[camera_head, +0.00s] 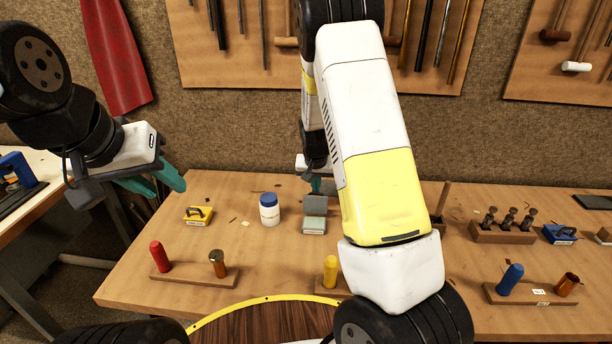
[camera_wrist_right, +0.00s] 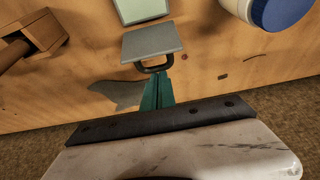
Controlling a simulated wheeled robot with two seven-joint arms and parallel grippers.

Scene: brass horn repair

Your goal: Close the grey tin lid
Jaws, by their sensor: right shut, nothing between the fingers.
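The grey tin (camera_head: 314,226) stands on the bench left of my right forearm, with a label on its front. Its grey lid (camera_head: 314,202) is raised at the tin's back edge. In the right wrist view the lid (camera_wrist_right: 152,42) shows its outer side with a dark loop handle (camera_wrist_right: 155,69), and part of the tin (camera_wrist_right: 142,10) is cut off by the top edge. My right gripper (camera_head: 316,186) is shut and empty behind the lid. Its teal fingertips (camera_wrist_right: 157,80) are close to the handle; contact is unclear. My left gripper (camera_head: 167,188) is open and empty, above the bench's left end.
A white jar with a blue cap (camera_head: 269,210) stands left of the tin, and a yellow block with a handle (camera_head: 198,214) lies further left. Wooden stands (camera_head: 195,275) with coloured tools sit at the front. My right forearm hides the bench right of the tin.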

